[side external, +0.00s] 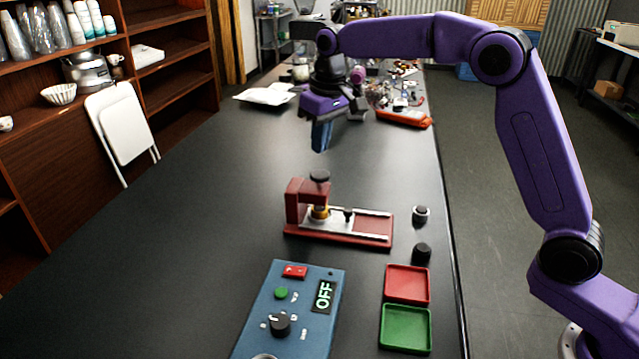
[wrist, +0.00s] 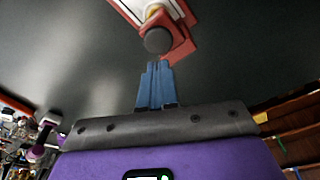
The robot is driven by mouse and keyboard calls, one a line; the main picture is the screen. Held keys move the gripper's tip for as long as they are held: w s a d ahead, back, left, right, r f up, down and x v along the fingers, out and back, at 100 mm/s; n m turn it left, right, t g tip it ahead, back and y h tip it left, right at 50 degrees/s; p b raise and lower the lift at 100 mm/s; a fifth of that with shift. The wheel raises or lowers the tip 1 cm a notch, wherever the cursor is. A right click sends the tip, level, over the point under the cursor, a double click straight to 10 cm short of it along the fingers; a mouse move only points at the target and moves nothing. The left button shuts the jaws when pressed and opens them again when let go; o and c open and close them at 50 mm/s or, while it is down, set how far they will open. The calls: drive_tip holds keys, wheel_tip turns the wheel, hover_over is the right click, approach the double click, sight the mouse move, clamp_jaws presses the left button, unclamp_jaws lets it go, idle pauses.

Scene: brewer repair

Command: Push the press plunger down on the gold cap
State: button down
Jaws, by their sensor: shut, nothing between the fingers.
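The red press (side external: 340,228) stands on the black table, with a dark round plunger knob (side external: 319,176) on top of its post. The gold cap (side external: 319,212) sits under the plunger on the press's pale slide. In the wrist view the plunger knob (wrist: 158,40) is just beyond my fingertips, and part of the gold cap (wrist: 153,10) shows behind it. My gripper (side external: 320,148) is shut and empty, pointing down above the knob with a gap between them. Its blue fingers are together in the wrist view (wrist: 156,66).
A blue control box (side external: 258,335) reading OFF is in front of the press. A red tray (side external: 407,284), a green tray (side external: 405,328) and two dark knobs (side external: 421,214) (side external: 421,253) are to the right. Clutter fills the table's far end; the left side is clear.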

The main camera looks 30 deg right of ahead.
wheel_tip(320, 180, up, 5)
drive_tip(key=shift+f, duration=0.1)
idle(0.4)
idle(1.0)
drive_tip(key=s+f+n+g, duration=0.1)
drive_tip(key=s+f+n, duration=0.15)
drive_tip(key=s, duration=0.85)
drive_tip(key=s+f+n, duration=0.2)
drive_tip(key=s+n, duration=0.1)
drive_tip(key=s, duration=0.8)
drive_tip(key=s+d+f+n, duration=0.2)
drive_tip(key=s+d+f, duration=0.2)
drive_tip(key=s, duration=0.5)
drive_tip(key=s+d+f+n, duration=0.2)
drive_tip(key=s+d, duration=0.4)
drive_tip(key=s, duration=0.4)
drive_tip(key=shift+s+f+g, duration=0.25)
drive_tip(key=shift+f+g, duration=0.05)
drive_tip(key=shift+f, duration=0.6)
